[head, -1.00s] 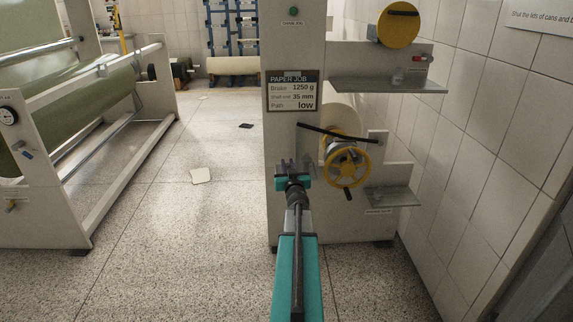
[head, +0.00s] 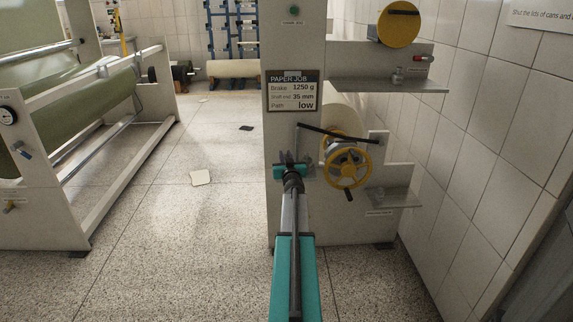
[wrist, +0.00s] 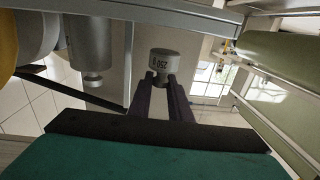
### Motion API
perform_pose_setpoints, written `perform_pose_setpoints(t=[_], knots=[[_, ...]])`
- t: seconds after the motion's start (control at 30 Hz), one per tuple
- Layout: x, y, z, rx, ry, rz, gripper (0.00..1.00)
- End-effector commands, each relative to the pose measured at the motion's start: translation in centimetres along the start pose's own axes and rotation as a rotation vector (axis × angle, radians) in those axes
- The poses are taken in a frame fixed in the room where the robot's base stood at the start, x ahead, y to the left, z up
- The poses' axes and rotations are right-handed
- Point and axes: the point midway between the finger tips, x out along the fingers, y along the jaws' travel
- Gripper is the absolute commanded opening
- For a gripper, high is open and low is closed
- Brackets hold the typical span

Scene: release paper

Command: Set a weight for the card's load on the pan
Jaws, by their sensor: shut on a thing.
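My gripper (head: 288,160) is in front of the grey upright panel, left of the yellow handwheel (head: 347,168). In the wrist view my gripper (wrist: 163,80) is shut on a small grey cylindrical weight (wrist: 163,62); its marking looks like 250 g, turned upside down. The card (head: 292,91) reads brake 1250 g, shaft rod 35 mm, path low. A lower grey ledge (head: 397,198) and an upper grey shelf (head: 365,86) stick out to the right of the panel. I cannot tell for sure which part is the pan.
A dark bar (head: 338,132) crosses just above the handwheel, right of my gripper. A yellow disc (head: 399,27) sits above the upper shelf. A tiled wall (head: 470,150) closes the right side. A frame with a green roll (head: 110,95) stands left, with open floor between.

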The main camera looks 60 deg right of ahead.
Motion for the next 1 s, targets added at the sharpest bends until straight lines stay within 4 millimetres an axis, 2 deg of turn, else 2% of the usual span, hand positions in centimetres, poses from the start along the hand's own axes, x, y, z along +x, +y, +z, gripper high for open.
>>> perform_pose_setpoints(t=[0.3,0.7,1.0], knots=[[0.0,0.0,0.1,0.000,0.001,0.000,0.00],[0.0,0.0,3.2,0.002,0.002,0.000,0.00],[0.0,0.1,3.4,0.001,0.002,0.000,0.00]])
